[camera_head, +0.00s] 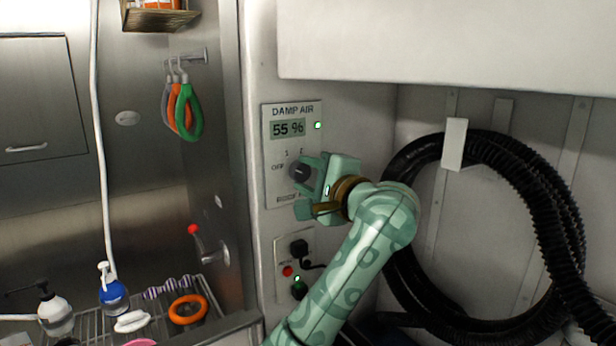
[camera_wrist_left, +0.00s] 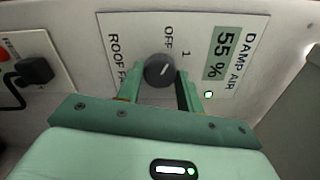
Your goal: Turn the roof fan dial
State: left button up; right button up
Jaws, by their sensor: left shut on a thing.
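The roof fan dial (camera_head: 299,171) is a dark round knob on a white wall panel (camera_head: 282,187). OFF, 1 and 2 are printed around it in the head view. In the left wrist view the dial (camera_wrist_left: 159,70) sits between my green fingers, and a short pale mark on it slants toward the upper right. I cannot tell exactly which setting it marks. My left gripper (camera_head: 306,184) is shut on the dial, with one finger on each side (camera_wrist_left: 160,86). The gripper hides part of the panel's lower right. My right gripper is not in view.
A display (camera_head: 288,129) above the dial reads DAMP AIR 55 %, with a green light beside it. A socket panel (camera_head: 287,256) with black plugs is below. A coiled black hose (camera_head: 567,215) hangs at right. Bottles and an orange ring (camera_head: 175,317) are on the rack at lower left.

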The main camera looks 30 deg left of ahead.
pick_arm(q)
jog(key=m, duration=0.3)
jog(key=shift+m+p, duration=0.3)
jog(key=shift+p, duration=0.1)
jog(key=shift+f+m+p, duration=0.1)
jog(key=shift+m+p, duration=0.55)
jog(key=shift+m, duration=1.05)
jog(key=o, duration=1)
jog(key=shift+d, duration=0.15)
jog(key=v, duration=0.7)
jog(key=shift+d, duration=0.15)
